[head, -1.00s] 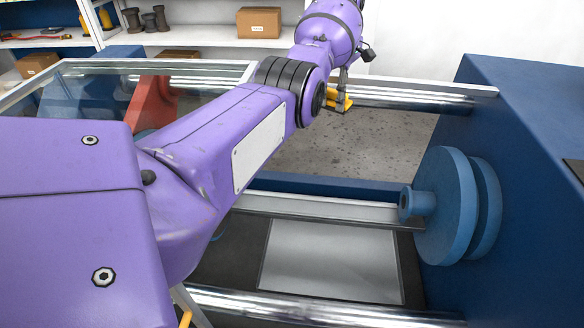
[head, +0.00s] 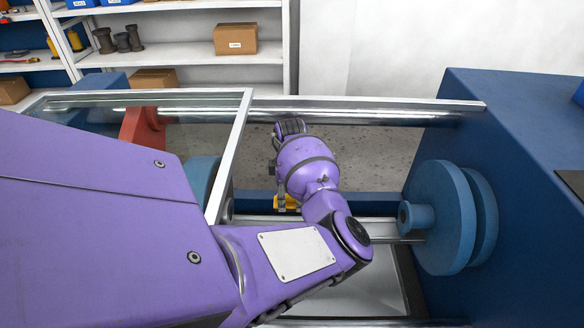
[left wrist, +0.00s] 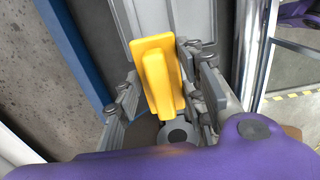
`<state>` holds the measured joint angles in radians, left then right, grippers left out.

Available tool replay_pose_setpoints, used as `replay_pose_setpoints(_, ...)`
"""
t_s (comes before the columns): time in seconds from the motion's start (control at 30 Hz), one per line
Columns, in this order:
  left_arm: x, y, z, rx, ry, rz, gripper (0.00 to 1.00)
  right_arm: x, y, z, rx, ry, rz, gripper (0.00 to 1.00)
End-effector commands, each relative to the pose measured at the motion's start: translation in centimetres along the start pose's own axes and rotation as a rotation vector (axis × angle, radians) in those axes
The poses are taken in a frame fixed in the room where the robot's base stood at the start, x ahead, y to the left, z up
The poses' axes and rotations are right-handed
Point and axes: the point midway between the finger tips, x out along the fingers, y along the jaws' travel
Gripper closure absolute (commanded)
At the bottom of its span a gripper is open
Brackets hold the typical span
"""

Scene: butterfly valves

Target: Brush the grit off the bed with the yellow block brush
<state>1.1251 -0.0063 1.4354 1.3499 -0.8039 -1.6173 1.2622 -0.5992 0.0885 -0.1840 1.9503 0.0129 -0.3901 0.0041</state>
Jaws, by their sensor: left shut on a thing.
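My left gripper (head: 288,204) is shut on the yellow block brush (head: 284,201), mostly hidden behind my wrist in the head view. In the left wrist view the brush (left wrist: 154,66) shows its yellow back and raised grip, between the two grey fingers of the gripper (left wrist: 165,90). The brush is over the grey metal of the bed (left wrist: 185,20); I cannot tell whether it touches. The bed (head: 385,231) shows in the head view as grey rails running left to right. I cannot make out grit on it. My right gripper is not in view.
A blue housing (head: 515,140) with blue round flanges (head: 440,215) stands at the right. A metal-framed clear panel (head: 232,150) is close left of my wrist. A long rail (head: 370,104) crosses behind. Shelves with boxes (head: 235,39) stand at the back.

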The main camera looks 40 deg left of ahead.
Motion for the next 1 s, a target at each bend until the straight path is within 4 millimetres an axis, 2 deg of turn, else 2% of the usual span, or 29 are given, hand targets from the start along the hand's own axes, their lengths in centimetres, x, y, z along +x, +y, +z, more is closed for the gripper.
replay_pose_setpoints(0.73, 7.2, 0.0, -0.1, 0.001, 0.002, -0.004, 0.84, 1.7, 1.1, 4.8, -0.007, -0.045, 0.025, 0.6)
replay_pose_setpoints(1.0, 9.3, 0.1, 0.0, 0.002, 0.0, -0.002, 0.84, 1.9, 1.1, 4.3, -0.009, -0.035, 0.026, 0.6)
